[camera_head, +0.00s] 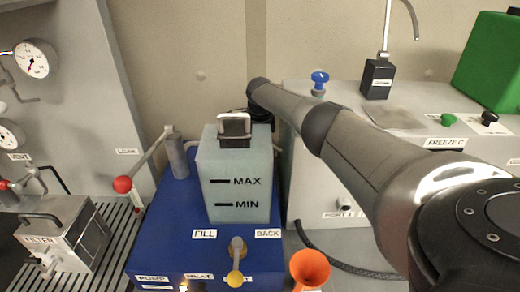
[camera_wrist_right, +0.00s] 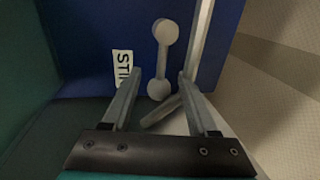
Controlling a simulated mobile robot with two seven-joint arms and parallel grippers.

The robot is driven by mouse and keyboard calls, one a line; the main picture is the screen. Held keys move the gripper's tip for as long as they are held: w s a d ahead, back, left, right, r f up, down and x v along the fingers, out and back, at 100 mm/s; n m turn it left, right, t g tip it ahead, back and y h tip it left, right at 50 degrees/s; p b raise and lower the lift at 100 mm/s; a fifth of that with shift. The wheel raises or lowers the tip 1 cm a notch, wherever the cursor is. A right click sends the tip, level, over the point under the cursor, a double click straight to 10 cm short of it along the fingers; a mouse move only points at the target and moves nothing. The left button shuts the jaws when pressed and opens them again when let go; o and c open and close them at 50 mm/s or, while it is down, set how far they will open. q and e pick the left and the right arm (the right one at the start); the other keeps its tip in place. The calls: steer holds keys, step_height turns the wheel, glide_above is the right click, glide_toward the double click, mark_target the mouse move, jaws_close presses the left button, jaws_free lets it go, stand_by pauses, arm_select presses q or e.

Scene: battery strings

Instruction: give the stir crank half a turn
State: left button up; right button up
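In the right wrist view a grey stir crank (camera_wrist_right: 161,60) stands out against a blue wall. It has a round knob at the top and a rounder end at the bottom, joined by a thin arm. A white label (camera_wrist_right: 122,68) beside it reads "STI", the rest being cut off or hidden. My right gripper (camera_wrist_right: 160,75) is open, with its fingers to either side of the crank's lower part; I cannot tell whether they touch it. In the head view my right arm reaches behind the tank, which hides the gripper and the crank. My left gripper is not in view.
A pale tank (camera_head: 238,190) marked MAX and MIN stands on a blue base (camera_head: 160,236). A red-knobbed lever (camera_head: 123,184) is on its left and an orange funnel (camera_head: 309,268) in front. A light bar (camera_wrist_right: 200,42) runs right of the crank.

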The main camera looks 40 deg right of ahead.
jaws_close()
